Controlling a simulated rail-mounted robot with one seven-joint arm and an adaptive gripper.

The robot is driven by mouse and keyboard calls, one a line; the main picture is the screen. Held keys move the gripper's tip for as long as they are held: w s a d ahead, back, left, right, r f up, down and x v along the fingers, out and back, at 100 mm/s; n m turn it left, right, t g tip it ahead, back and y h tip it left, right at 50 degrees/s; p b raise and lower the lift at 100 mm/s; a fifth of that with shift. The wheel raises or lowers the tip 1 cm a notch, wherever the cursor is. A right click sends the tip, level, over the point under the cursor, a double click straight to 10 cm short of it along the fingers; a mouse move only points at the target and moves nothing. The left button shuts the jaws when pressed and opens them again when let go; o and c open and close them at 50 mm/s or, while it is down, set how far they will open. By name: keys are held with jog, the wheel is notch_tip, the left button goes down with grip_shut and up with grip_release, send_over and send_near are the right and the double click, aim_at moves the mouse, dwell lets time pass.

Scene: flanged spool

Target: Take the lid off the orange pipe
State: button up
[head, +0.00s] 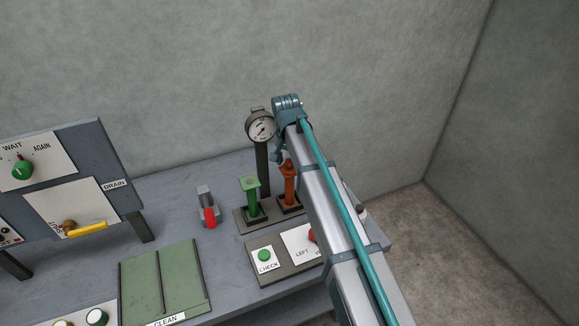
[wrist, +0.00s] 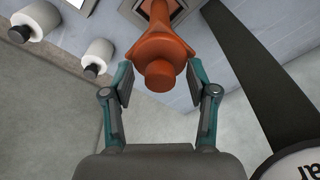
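The orange pipe (head: 289,190) stands upright on a dark base on the bench, partly behind my arm in the head view. In the wrist view the orange pipe (wrist: 160,12) ends in a wide flanged orange lid (wrist: 160,48) with a round stub facing the camera. My gripper (wrist: 160,72) has its fingers spread on either side of the lid and stub. The fingertips are close to the lid's edges; whether they touch it I cannot tell. The stub between the fingers is not gripped. In the head view my arm hides most of the gripper.
A green flanged pipe (head: 252,198) stands just left of the orange one. A dial gauge (head: 261,127) on a dark post rises close behind them. A red-handled lever (head: 209,214) is further left. A button panel (head: 265,268) lies in front.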

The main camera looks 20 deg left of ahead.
grip_shut()
jog(key=shift+r, duration=0.1)
